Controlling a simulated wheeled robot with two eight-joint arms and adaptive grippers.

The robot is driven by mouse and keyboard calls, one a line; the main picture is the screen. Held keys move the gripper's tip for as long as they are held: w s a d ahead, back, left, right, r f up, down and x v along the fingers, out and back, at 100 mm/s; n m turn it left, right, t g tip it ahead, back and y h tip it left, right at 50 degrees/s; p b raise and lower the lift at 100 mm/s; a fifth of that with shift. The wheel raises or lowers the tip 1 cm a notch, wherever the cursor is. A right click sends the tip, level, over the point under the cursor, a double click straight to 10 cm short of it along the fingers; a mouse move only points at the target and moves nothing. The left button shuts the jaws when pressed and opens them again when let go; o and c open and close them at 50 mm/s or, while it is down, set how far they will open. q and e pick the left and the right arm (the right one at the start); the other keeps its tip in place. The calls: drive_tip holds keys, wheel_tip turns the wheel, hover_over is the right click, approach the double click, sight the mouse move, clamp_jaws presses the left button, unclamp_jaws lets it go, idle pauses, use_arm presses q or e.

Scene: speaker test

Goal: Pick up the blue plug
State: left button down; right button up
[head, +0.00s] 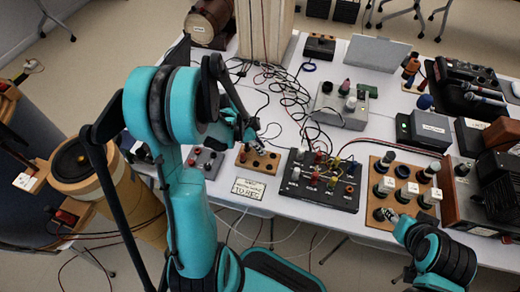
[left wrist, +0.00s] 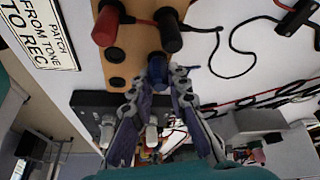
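The blue plug (left wrist: 157,68) stands at the edge of a small wooden board (left wrist: 124,42) in the left wrist view. My left gripper (left wrist: 158,82) has its two fingers on either side of the plug, tips close to it; they look parted, and I cannot see firm contact. In the head view my left gripper (head: 252,132) is just above the wooden board (head: 243,163), and the plug is too small to make out clearly.
A red plug (left wrist: 106,24) and a black plug (left wrist: 168,32) stand close to the blue one. A sign (head: 248,188) lies before the board. A black patch panel (head: 331,203) is to its right, a grey box (head: 207,158) to its left. Loose black cables lie behind.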

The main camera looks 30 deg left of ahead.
idle(0.3)
use_arm(q)
wheel_tip(320, 180, up, 4)
drive_tip(key=shift+r+p, duration=0.15)
drive_tip(key=shift+p, duration=1.05)
drive_tip(key=s+d+r+p, duration=0.3)
drive_tip(key=d+r, duration=0.3)
drive_tip(key=d, duration=0.5)
drive_tip(key=shift+s+r+p, duration=0.3)
drive_tip(key=shift+r+p, duration=0.05)
drive_tip(key=shift+p, duration=0.15)
wheel_tip(320, 180, up, 4)
drive_tip(key=p, duration=0.3)
drive_tip(key=shift+f, duration=0.1)
drive_tip(key=shift+d, duration=0.15)
